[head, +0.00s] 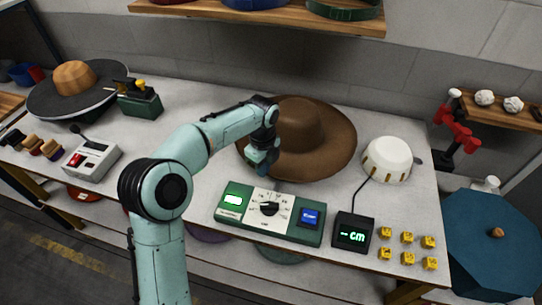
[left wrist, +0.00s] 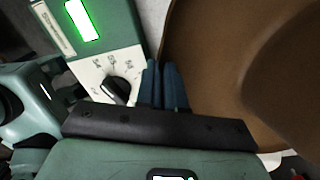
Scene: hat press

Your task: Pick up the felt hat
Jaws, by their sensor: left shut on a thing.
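The brown felt hat (head: 300,125), with a wide brim and a round crown, lies at the back middle of the grey table. My left gripper (head: 260,168) is at the brim's front-left edge, its fingers pointing down. In the left wrist view the two blue fingers (left wrist: 166,85) are close together at the edge of the hat (left wrist: 215,70), shut on the brim. The pinched bit of brim is mostly hidden by the fingers. The hat looks flat, and I cannot tell whether it is off the table. My right gripper is not in view.
A green control box (head: 288,233) with a dial is just in front of the hat. A black "cm" display (head: 352,232) and several yellow blocks are right of it. A white dome (head: 387,158) stands right of the hat. A dark disc with a tan dome (head: 75,80) is far left.

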